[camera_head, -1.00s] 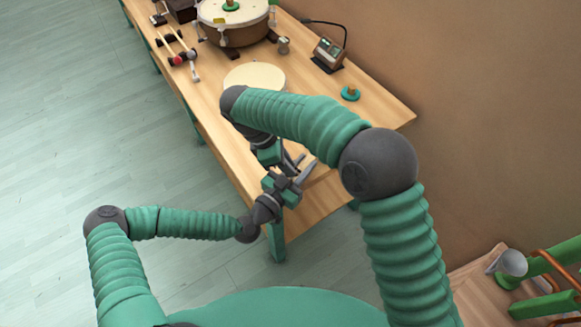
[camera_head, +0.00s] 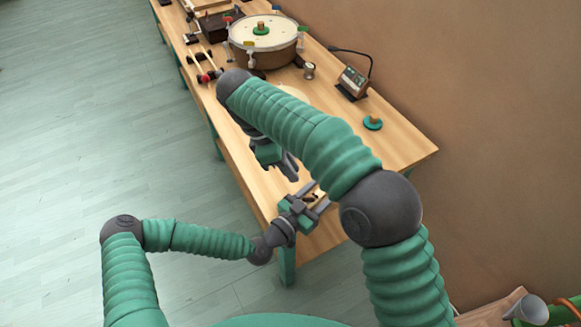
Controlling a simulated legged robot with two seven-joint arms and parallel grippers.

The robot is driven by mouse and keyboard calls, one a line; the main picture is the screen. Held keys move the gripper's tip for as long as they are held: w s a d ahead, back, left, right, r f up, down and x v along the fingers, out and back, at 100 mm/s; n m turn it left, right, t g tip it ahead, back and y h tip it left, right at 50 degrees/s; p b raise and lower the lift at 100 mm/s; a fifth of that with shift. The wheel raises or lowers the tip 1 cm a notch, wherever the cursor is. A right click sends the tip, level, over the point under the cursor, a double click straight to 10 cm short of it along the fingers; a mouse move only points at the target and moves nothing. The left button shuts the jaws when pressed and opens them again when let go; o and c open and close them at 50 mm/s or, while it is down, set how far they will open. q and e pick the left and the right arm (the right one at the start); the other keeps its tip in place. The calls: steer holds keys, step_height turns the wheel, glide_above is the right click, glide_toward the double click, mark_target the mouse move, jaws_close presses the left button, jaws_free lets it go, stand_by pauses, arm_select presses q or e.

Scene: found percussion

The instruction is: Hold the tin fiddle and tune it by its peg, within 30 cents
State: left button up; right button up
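I cannot make out the tin fiddle or its peg in this view. My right gripper (camera_head: 287,166) hangs below my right forearm, over the near part of the bench. Its fingers are close together and partly side-on, so I cannot tell if they are shut. My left gripper (camera_head: 315,198) is just below and right of it, near the bench's front end. Its two fingers are spread apart. A small dark and tan patch shows between them, too small to identify. A small device with a screen and cable (camera_head: 353,80) stands on the bench.
The wooden bench (camera_head: 405,150) runs along the brown wall. A drum (camera_head: 268,56), a small metal cup (camera_head: 309,70), red-headed mallets (camera_head: 204,77) and a green disc with a knob (camera_head: 373,122) are on it. A grey horn (camera_head: 529,308) shows at lower right.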

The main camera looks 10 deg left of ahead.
arm_select(q)
steer(key=v, duration=1.2)
steer(key=shift+w, duration=0.1)
steer(key=shift+f, duration=0.15)
